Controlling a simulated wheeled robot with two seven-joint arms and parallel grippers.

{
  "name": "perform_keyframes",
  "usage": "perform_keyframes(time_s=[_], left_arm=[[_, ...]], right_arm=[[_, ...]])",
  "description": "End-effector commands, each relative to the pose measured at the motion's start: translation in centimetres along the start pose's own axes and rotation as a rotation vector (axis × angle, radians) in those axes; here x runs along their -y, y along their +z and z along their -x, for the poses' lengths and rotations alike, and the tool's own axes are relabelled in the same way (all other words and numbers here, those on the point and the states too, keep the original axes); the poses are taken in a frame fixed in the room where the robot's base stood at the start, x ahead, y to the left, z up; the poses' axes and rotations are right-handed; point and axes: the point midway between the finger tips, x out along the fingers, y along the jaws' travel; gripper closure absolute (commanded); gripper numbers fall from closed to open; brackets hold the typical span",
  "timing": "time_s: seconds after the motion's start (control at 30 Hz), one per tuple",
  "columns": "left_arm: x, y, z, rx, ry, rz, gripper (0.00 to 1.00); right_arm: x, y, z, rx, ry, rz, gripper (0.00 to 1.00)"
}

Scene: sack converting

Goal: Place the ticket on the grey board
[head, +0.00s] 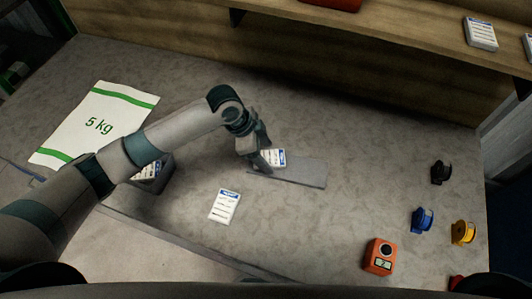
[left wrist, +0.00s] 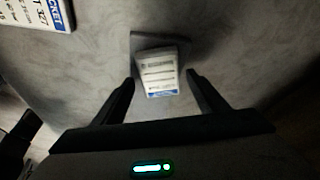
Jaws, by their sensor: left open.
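A white ticket with a blue band (head: 275,157) appears to lie on the left part of the flat grey board (head: 308,174), near the middle of the table. My left gripper (head: 262,160) is just over the left end of the board and partly hides the ticket. In the left wrist view the ticket (left wrist: 158,70) shows between and beyond the open fingers of the left gripper (left wrist: 161,79), with gaps to both fingers. Part of the board (left wrist: 176,43) shows around it. My right gripper is not in view.
Another ticket (head: 224,205) lies on the table in front. A dark holder with tickets (head: 152,170) is partly behind my left arm. A 5 kg sack (head: 97,124) lies left. An orange device (head: 380,256) and black, blue (head: 422,220) and yellow items stand right.

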Motion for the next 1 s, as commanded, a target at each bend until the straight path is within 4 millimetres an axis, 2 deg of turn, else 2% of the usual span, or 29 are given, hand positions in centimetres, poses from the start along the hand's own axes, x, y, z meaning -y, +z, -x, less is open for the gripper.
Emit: perform_keyframes(time_s=[0.17, 0.5, 0.7, 1.0], left_arm=[[0.1, 0.1, 1.9, -0.001, -0.003, -0.001, 0.33], [0.1, 0.1, 7.8, -0.001, -0.004, -0.002, 0.33], [0.1, 0.0, 10.5, -0.001, -0.003, 0.000, 0.33], [0.0, 0.0, 11.6, 0.000, 0.000, 0.000, 0.33]], right_arm=[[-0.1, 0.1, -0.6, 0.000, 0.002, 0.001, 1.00], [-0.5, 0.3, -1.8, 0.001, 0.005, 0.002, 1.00], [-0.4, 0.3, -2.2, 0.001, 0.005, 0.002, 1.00], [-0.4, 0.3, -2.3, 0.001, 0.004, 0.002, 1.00]])
